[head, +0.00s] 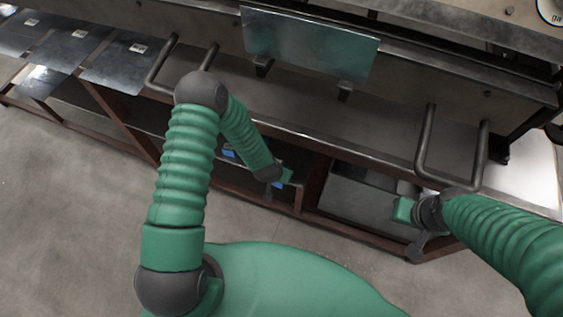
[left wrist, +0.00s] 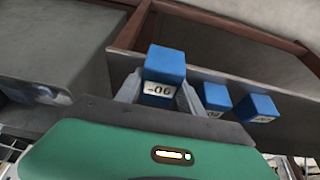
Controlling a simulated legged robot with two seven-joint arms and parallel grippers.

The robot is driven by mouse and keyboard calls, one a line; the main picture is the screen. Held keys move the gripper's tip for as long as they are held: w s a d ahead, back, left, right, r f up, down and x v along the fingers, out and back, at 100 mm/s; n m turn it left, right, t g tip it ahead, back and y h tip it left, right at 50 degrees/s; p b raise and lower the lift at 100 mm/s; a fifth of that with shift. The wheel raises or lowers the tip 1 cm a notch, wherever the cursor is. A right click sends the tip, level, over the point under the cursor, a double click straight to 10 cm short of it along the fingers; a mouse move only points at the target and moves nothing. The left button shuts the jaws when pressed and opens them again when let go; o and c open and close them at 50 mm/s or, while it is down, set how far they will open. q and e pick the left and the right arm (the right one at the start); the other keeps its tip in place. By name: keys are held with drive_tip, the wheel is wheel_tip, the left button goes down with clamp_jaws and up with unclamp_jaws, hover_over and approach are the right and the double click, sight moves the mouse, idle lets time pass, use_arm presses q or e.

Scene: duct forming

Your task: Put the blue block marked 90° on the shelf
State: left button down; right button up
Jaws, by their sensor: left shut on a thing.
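The blue block with a white 90° label (left wrist: 164,68) is between the fingers of my left gripper (left wrist: 158,92) in the left wrist view, and the gripper is shut on it. In the head view my left gripper (head: 276,182) is at the lower shelf (head: 297,195) under the bench, and the held block is mostly hidden. Two other blue blocks (left wrist: 215,97) (left wrist: 256,107) with white labels stand to the right of the held block. My right gripper (head: 413,228) is at the right, in front of the bench; its fingers are too small to read.
The metal bench runs across the head view, with upright handles (head: 425,150) on its front. A bent metal sheet (head: 310,45) stands at its back. Flat metal sheets (head: 118,60) lie at the left. The floor (head: 60,220) in front is clear.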

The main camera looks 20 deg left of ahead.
use_arm(q)
drive_tip(key=w, duration=0.4)
drive_tip(key=shift+w+d, duration=0.15)
drive_tip(key=shift+w, duration=0.1)
drive_tip(key=shift+w+f, duration=0.3)
drive_tip(key=shift+f, duration=0.2)
drive_tip(key=shift+a+f+b, duration=0.25)
drive_tip(key=shift+f+b, duration=0.05)
drive_tip(key=shift+f, duration=0.05)
drive_tip(key=shift+r, duration=0.1)
drive_tip(key=c, duration=1.1)
unclamp_jaws()
drive_tip(key=shift+s, duration=0.1)
drive_tip(key=o, duration=0.4)
drive_tip(key=shift+d, duration=0.15)
